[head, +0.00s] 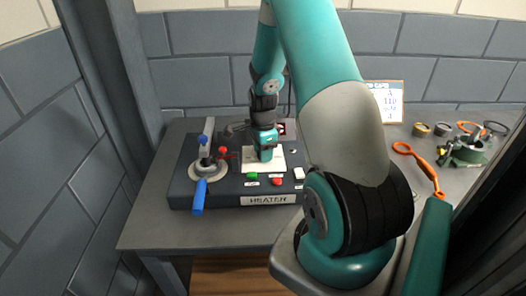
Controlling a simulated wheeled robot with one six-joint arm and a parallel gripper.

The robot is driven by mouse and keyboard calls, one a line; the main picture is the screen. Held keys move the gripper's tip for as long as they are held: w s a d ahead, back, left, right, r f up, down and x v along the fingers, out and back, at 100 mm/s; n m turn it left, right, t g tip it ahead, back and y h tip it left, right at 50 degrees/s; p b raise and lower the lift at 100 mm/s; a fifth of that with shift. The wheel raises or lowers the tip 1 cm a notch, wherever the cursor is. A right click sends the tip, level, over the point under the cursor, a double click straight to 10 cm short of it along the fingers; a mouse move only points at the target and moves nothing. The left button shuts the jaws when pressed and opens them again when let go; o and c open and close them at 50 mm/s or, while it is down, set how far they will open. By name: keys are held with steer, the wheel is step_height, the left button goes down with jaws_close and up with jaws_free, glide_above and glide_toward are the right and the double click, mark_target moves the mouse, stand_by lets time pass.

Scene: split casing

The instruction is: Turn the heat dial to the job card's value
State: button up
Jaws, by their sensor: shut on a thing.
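The heater box (225,189) is a dark block with a "HEATER" label on its front, standing on the grey table. My gripper (266,156) points down over the white dial plate (279,167) on top of the box. It is shut at the plate, where the heat dial sits. The dial itself is hidden by the jaws, so its setting cannot be read. The job card (383,102) stands upright at the back right; its writing is too small to read surely.
A blue-handled lever (199,194) and a red handle (221,155) sit on the box's left. Green (252,176) and red (277,181) buttons and a white switch (299,173) are near its front. An orange tool (418,161) and rings lie right. My arm hides the middle right.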

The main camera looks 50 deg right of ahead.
steer(key=shift+r+m, duration=0.1)
steer(key=shift+m, duration=0.3)
steer(key=o, duration=0.9)
steer(key=shift+o, duration=0.2)
step_height(320, 180, up, 17)
steer(key=b, duration=0.1)
steer(key=shift+r+b, duration=0.2)
steer(key=shift+b, duration=0.15)
